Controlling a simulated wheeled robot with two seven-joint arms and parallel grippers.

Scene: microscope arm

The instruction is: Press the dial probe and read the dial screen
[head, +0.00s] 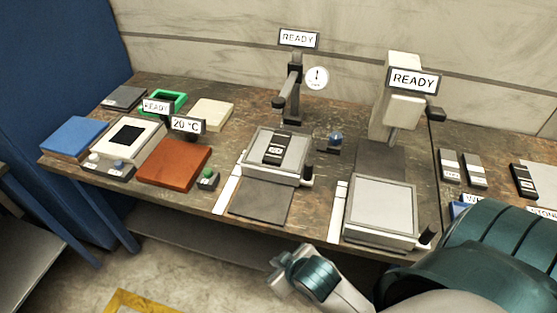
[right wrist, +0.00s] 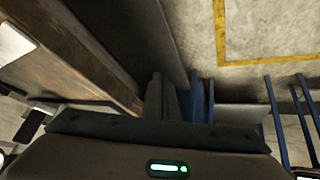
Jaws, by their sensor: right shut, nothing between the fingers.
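A round white dial (head: 316,78) with a dark needle sits on a dark stand (head: 294,90) at the back middle of the bench. A screen above it (head: 298,39) reads READY. A dark arm, perhaps the probe (head: 280,103), juts from the stand towards the front. Below it, a dark block with a white label (head: 272,150) lies on a pale stage (head: 297,172). My right gripper (head: 283,272) is in front of the bench, low and clear of the dial stand. It is shut and empty; its fingers show in the right wrist view (right wrist: 166,97). My left gripper is out of view.
A second device with a READY screen (head: 413,80) and pale plate (head: 381,205) stands to the right. Left are a brown pad (head: 174,165), a blue pad (head: 74,137) and a 20 °C display (head: 187,125). Floor in front is open.

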